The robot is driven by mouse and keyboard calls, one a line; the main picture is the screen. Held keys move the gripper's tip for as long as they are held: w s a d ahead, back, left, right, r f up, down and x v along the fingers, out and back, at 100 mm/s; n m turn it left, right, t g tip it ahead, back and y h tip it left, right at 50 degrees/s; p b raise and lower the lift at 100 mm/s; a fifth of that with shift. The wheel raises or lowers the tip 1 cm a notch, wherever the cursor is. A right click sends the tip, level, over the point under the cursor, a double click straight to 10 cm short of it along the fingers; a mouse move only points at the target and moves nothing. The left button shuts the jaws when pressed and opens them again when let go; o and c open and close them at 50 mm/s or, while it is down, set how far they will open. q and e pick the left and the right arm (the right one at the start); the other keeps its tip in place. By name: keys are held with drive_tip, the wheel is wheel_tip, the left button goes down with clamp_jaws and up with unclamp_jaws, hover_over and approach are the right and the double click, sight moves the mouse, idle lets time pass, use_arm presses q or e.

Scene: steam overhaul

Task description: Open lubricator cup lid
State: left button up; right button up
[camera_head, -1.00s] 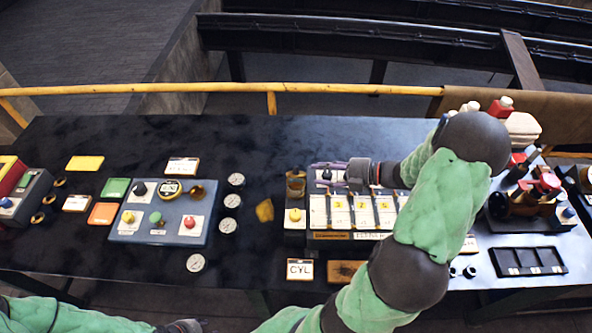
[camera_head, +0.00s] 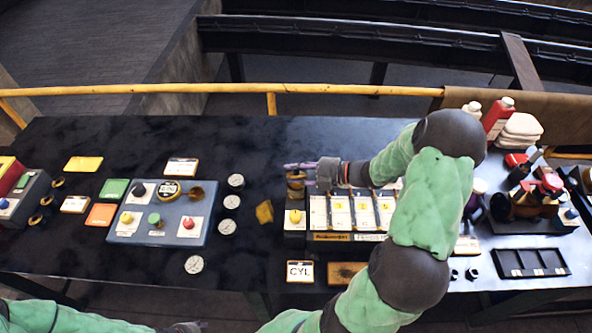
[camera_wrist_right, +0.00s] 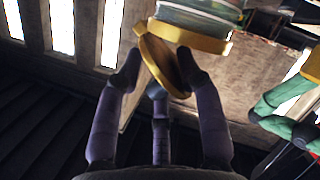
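The lubricator cup (camera_head: 296,187) is a small brass-coloured cup at the left end of the panel with white tags. In the right wrist view its glass body (camera_wrist_right: 198,17) has a brass rim, and a round brass lid (camera_wrist_right: 160,64) sits tilted against that rim. My right gripper (camera_head: 300,168) reaches over the cup from the right. In the wrist view its fingers (camera_wrist_right: 158,70) are spread around the lid, with tips at or near its edges; firm contact is unclear. My left gripper (camera_head: 187,327) shows only partly at the bottom edge.
The tagged panel (camera_head: 345,237) lies under my right forearm. A blue-grey control box (camera_head: 125,236) and several gauges (camera_head: 228,227) stand to the left. Bottles (camera_head: 497,115) and a black tray (camera_head: 530,275) are at the right. Dark bench behind the cup is clear.

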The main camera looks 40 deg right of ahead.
clamp_jaws()
drive_tip(key=shift+r+p, duration=0.2)
drive_tip(key=shift+p, duration=0.55)
drive_tip(key=m+g+p, duration=0.1)
drive_tip(key=p, duration=0.2)
drive_tip(key=w+d+m+y+p, duration=0.1)
drive_tip(key=m+p, duration=0.1)
drive_tip(key=p, duration=0.2)
drive_tip(key=m+g+p, duration=0.1)
drive_tip(key=p, duration=0.2)
drive_tip(key=shift+w+d+r+m+g+y, duration=0.3)
drive_tip(key=shift+w, duration=0.1)
drive_tip(key=shift+w+d+f+m+g+y+p, duration=0.25)
drive_tip(key=shift+m+p, duration=0.25)
drive_tip(key=shift+p, duration=0.3)
drive_tip(key=shift+w+d+f+m+g+y+p, duration=0.1)
drive_tip(key=shift+w+d+m+g+y+p, duration=0.1)
drive_tip(key=shift+m+g+p, duration=0.4)
drive_tip(key=shift+t, duration=0.25)
